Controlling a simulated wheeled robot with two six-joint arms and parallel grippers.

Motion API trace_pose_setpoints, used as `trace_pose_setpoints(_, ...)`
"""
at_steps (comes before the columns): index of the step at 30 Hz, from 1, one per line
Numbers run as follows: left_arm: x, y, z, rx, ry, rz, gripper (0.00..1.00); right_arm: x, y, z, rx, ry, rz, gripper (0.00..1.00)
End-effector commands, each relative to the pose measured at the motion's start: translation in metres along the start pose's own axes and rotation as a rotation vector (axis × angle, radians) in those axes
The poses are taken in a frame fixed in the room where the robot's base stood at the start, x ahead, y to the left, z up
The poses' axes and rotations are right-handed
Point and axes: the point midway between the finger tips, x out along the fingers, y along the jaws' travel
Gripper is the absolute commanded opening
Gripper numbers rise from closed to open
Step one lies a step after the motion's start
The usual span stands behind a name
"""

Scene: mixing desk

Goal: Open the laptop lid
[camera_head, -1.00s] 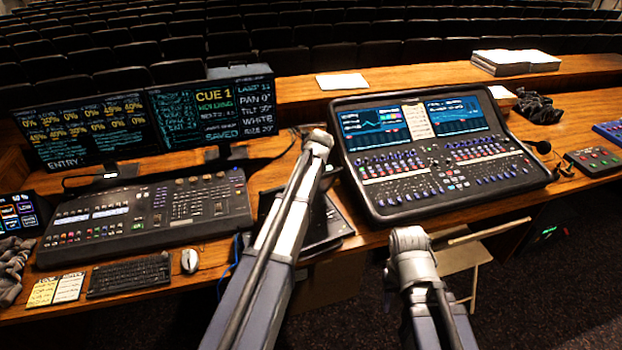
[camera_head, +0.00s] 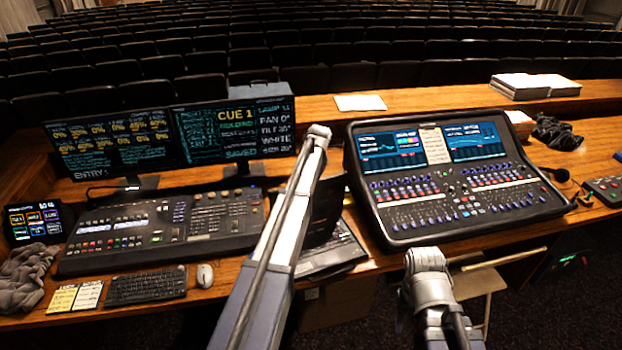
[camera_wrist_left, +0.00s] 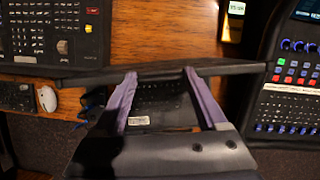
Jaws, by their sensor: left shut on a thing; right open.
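The black laptop stands on the desk between the two consoles in the head view. Its lid (camera_head: 326,208) is raised at a steep angle, and part of its keyboard base (camera_head: 340,250) shows below; my left arm covers its left side. In the left wrist view, the lid's edge (camera_wrist_left: 235,69) runs across as a dark bar, with the keyboard (camera_wrist_left: 160,92) seen between the fingers. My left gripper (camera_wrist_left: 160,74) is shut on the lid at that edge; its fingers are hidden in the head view. My right gripper (camera_head: 425,262) is open and empty, in front of the desk.
A lighting console (camera_head: 165,228) with two monitors stands left. A large mixing console (camera_head: 455,185) stands close on the right. A mouse (camera_head: 205,275) and small keyboard (camera_head: 146,286) lie at the front left. A folding chair (camera_head: 480,285) stands below the front edge.

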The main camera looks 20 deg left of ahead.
Motion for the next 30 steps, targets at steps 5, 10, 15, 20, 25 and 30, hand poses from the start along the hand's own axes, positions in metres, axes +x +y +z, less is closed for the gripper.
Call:
trace_pose_setpoints(5,0.0,0.001,0.003,0.0,-0.008,0.0,0.0,0.0,0.0,0.0,0.0,0.0,0.0,0.5)
trace_pose_setpoints(10,0.0,0.0,0.003,0.0,-0.007,0.0,0.85,0.0,0.0,0.0,0.0,0.0,0.0,0.5)
trace_pose_setpoints(15,0.0,0.0,0.001,0.0,-0.004,0.0,1.0,0.0,0.0,0.0,0.0,0.0,0.0,0.5)
trace_pose_setpoints(20,0.0,0.0,0.001,0.0,-0.003,0.0,1.0,0.0,0.0,0.0,0.0,0.0,0.0,0.5)
trace_pose_setpoints(25,-0.004,0.0,0.001,0.0,-0.002,0.0,1.0,-0.004,0.0,0.0,0.0,0.0,0.0,0.5)
trace_pose_setpoints(30,-0.017,0.0,0.001,0.001,-0.002,0.0,1.0,-0.016,0.002,0.001,0.0,0.0,0.0,0.5)
